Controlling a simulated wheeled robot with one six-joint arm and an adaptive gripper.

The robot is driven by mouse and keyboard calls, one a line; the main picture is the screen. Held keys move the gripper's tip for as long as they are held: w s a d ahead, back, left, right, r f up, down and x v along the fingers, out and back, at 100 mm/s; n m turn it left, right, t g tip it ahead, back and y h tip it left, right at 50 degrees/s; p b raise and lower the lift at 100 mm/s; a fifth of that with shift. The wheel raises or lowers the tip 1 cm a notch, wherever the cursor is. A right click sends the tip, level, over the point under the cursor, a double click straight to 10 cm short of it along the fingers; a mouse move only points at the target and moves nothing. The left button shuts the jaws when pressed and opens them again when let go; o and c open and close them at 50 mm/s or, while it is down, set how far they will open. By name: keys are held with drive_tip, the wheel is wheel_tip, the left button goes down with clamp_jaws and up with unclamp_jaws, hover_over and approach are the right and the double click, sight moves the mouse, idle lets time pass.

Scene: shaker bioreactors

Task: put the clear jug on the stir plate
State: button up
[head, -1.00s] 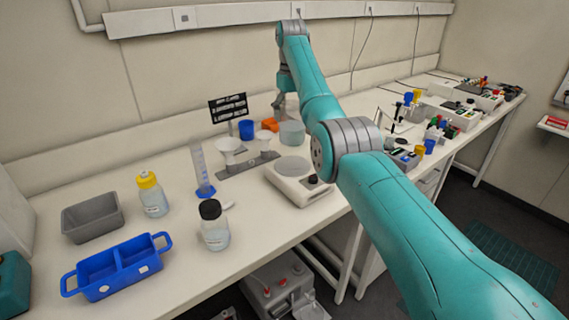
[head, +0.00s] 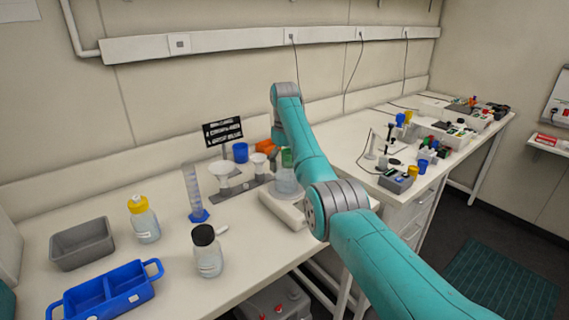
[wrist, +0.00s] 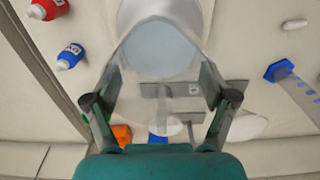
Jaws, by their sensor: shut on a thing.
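The clear jug (head: 286,187) is see-through with a pale bluish tint. In the head view it stands out in front of the stir plate's top. The stir plate (head: 280,209) is a low white unit on the bench, partly hidden by the jug and my arm. My gripper (head: 285,158) is shut on the jug from above. In the wrist view the jug (wrist: 160,50) sits between the two fingers of my gripper (wrist: 160,85). I cannot tell whether the jug's base touches the plate.
Left of the stir plate are a funnel stand (head: 240,187), a measuring cylinder (head: 195,195) and a black-capped bottle (head: 207,255). A blue cup (head: 240,152) and an orange item (head: 266,147) stand behind.

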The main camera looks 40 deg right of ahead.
drive_tip(key=shift+f, duration=0.1)
drive_tip(key=o, duration=1.3)
wheel_tip(320, 180, up, 12)
drive_tip(key=shift+r, duration=0.1)
idle(0.3)
